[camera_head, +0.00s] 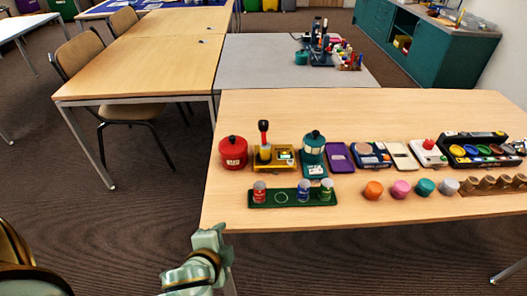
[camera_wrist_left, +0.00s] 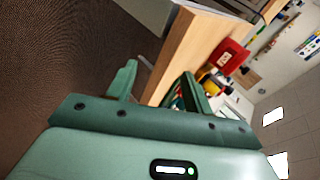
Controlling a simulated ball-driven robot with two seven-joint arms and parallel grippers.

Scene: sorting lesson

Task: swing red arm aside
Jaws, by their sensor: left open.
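In the left wrist view, part of a yellow thing (camera_wrist_left: 206,76) shows beside a red pot, partly hidden by a finger; I cannot make out the red arm there. My left gripper (camera_head: 208,238) is low in front of the table's near left corner, apart from the device. Its two fingers (camera_wrist_left: 158,86) are spread and empty. My right gripper is out of view.
A red pot (camera_head: 233,152) stands left of the device and a teal lantern-like thing (camera_head: 313,147) right of it. A green tray (camera_head: 281,199) with small cans lies in front. Colored knobs (camera_head: 400,189) and several devices fill the right side. The table's front left corner is bare.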

